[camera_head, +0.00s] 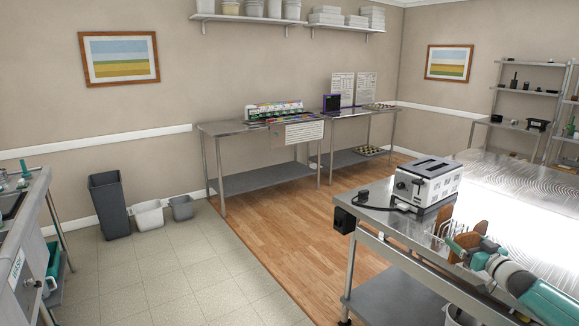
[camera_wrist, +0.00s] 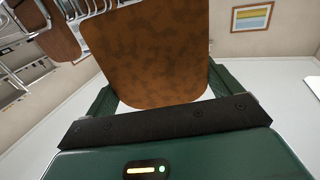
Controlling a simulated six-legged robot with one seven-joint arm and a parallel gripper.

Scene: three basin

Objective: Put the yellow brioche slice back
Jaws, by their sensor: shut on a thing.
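My gripper (camera_head: 466,247) is at the right of the head view, over the near side of the steel table. It is shut on a brown, darkly mottled slice (camera_wrist: 145,50), which fills the upper middle of the wrist view between the two green fingers. The slice looks brown, not yellow. A wire rack (camera_head: 440,231) stands just left of my gripper in the head view. Its wires (camera_wrist: 100,8) also show beyond the held slice in the wrist view. A second brown slice (camera_wrist: 57,32) is at the rack, apart from my fingers. Whether the held slice touches the rack is unclear.
A white two-slot toaster (camera_head: 428,183) stands on the steel table (camera_head: 395,213) behind the rack. A dark box (camera_head: 344,220) is at the table's left corner. Bare tabletop lies right of the toaster. Bins (camera_head: 108,205) and a far worktable (camera_head: 230,127) are well away.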

